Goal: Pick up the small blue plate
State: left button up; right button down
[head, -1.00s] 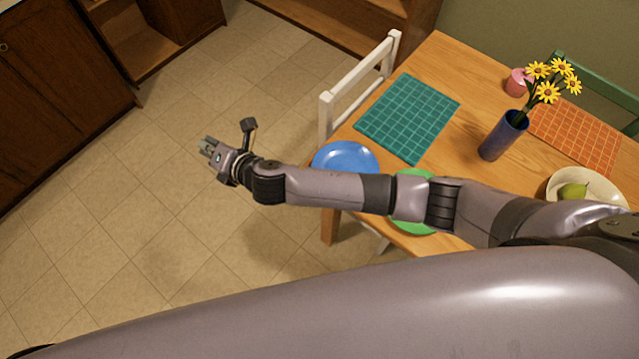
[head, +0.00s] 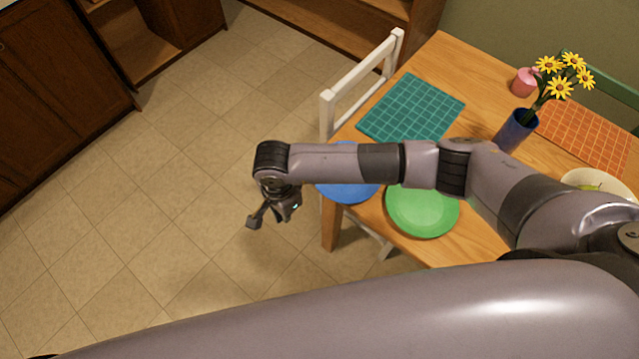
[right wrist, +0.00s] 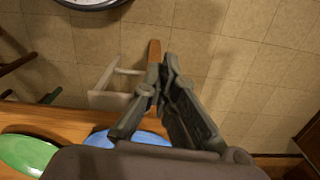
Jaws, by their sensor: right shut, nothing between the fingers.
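The blue plate (head: 348,192) lies at the near left edge of the wooden table, partly covered by my right forearm in the head view. In the right wrist view the blue plate (right wrist: 128,138) shows behind the base of my fingers, partly hidden. My right gripper (head: 287,209) is left of the plate, beyond the table edge and over the floor, pointing down. In the right wrist view the gripper (right wrist: 163,78) is shut and empty, apart from the plate. My left gripper is not in view.
A green plate (head: 422,213) lies right of the blue one. A teal placemat (head: 412,108), a blue flower vase (head: 514,132), a pale bowl (head: 603,182), a pink cup (head: 523,82) and an orange placemat (head: 585,140) are farther back. A white chair (head: 362,82) stands at the table's left side.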

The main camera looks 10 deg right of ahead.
aim_at(323, 189)
jog(key=w+d+p, duration=0.2)
jog(key=d, duration=0.1)
jog(key=w+d+p, duration=0.2)
jog(key=d, duration=0.2)
jog(key=w+d+p, duration=0.2)
jog(key=d, duration=0.1)
jog(key=shift+w+d, duration=0.2)
jog(key=shift+d, duration=0.1)
jog(key=shift+w+f+b, duration=0.1)
jog(key=shift+f+b, duration=0.4)
jog(key=shift+f, duration=0.3)
